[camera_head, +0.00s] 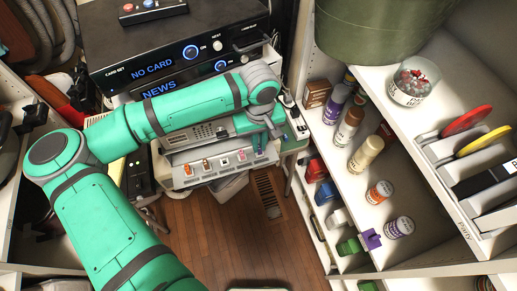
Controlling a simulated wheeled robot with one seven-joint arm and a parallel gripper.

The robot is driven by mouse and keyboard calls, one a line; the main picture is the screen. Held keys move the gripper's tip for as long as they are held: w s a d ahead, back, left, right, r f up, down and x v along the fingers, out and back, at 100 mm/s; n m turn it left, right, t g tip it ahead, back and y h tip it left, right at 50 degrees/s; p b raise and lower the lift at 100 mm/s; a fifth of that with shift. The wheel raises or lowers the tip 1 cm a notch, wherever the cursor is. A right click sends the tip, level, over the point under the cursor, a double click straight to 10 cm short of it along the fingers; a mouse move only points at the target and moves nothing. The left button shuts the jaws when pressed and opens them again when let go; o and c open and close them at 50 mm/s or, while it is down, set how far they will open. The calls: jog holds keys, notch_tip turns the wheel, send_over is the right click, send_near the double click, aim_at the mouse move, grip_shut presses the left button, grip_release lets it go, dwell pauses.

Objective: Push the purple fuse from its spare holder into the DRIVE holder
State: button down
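My teal arm reaches over a grey panel unit (215,177) below the black rack boxes. My gripper (272,129) is at the unit's right end; its fingers are small and partly hidden by the wrist, so I cannot tell whether they are open. I cannot make out which piece is the purple fuse. The DRIVE label and the holders' markings are too small to read.
Black rack boxes (105,60) with lit displays stand behind the arm. White shelves on the right hold several bottles (366,152), a purple block (370,239), a clear jar (412,88) and a green bin (375,30). The wooden floor (235,240) is open in front.

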jog(key=shift+r, duration=0.7)
dwell(0.3)
jog(key=shift+r, duration=1.85)
